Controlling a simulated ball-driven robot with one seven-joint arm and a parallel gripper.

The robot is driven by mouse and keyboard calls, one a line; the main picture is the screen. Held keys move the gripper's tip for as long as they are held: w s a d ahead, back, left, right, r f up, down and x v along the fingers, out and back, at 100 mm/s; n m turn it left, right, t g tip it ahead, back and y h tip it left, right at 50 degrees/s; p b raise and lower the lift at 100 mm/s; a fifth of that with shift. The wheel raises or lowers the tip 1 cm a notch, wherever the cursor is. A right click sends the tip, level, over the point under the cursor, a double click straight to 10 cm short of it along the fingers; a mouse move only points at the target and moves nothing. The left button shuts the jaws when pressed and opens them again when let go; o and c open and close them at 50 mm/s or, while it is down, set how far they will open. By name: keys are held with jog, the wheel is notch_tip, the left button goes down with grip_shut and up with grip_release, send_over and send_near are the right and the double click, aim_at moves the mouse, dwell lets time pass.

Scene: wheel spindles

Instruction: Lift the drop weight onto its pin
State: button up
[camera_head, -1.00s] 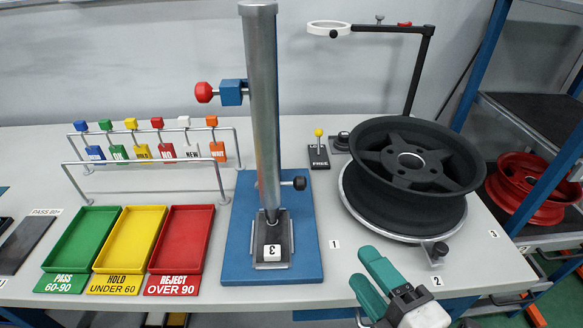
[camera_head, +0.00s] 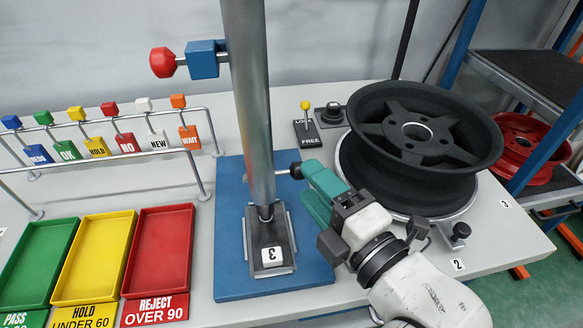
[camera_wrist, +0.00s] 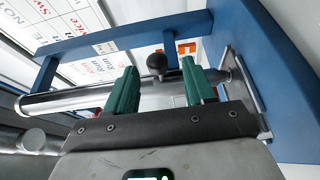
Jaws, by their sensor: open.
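A tall grey metal tube (camera_head: 250,100) stands on a blue base plate (camera_head: 228,270). A short rod with a black knob (camera_head: 296,170) sticks out of its lower right side; I take this as the drop weight's handle. The weight itself is not visible, perhaps inside the tube. A blue block (camera_head: 203,60) with a red knob (camera_head: 162,62), probably the pin, sits high on the tube's left. My gripper (camera_head: 303,182) is open, its green fingers close to the black knob. In the wrist view the knob (camera_wrist: 156,62) shows in the gap between my fingers (camera_wrist: 158,75); contact cannot be told.
Green (camera_head: 38,262), yellow (camera_head: 95,258) and red (camera_head: 160,252) trays lie left of the base. A tag rail (camera_head: 100,158) stands behind them. A black wheel (camera_head: 425,140) on a spindle is close behind my gripper. A small yellow-knobbed lever (camera_head: 306,120) stands behind the tube.

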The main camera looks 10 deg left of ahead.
jog(key=x, duration=0.6)
jog(key=shift+a, duration=0.15)
jog(key=shift+r, duration=0.1)
grip_shut()
dwell(0.4)
